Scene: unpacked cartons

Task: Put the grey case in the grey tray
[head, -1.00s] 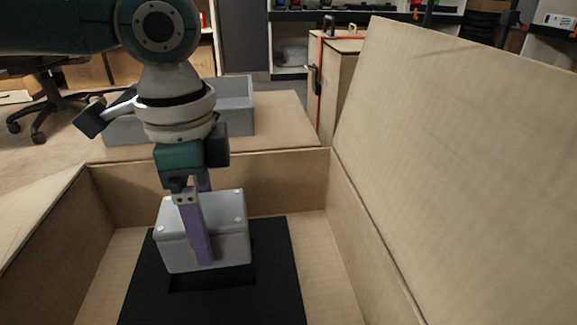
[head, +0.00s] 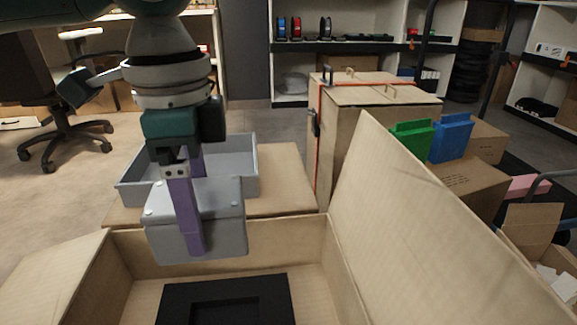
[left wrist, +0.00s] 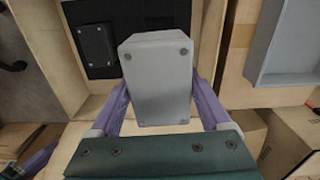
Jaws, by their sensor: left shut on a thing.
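The grey case (head: 218,222) is a box with small round screws at its corners. My left gripper (head: 190,215) is shut on it, with a purple finger on each side, and holds it up above the open carton. It also shows between the fingers in the left wrist view (left wrist: 158,80). The grey tray (head: 245,165) stands on a cardboard surface behind the carton, partly hidden by my gripper and the case. In the left wrist view the tray (left wrist: 262,62) is at the upper right.
The open carton (head: 85,275) holds a black foam insert (head: 272,312) with a recess. Its raised flap (head: 410,215) stands at the right. A tall wooden crate (head: 365,110) is behind. Green (head: 412,140) and blue (head: 450,137) items stand on boxes at the right.

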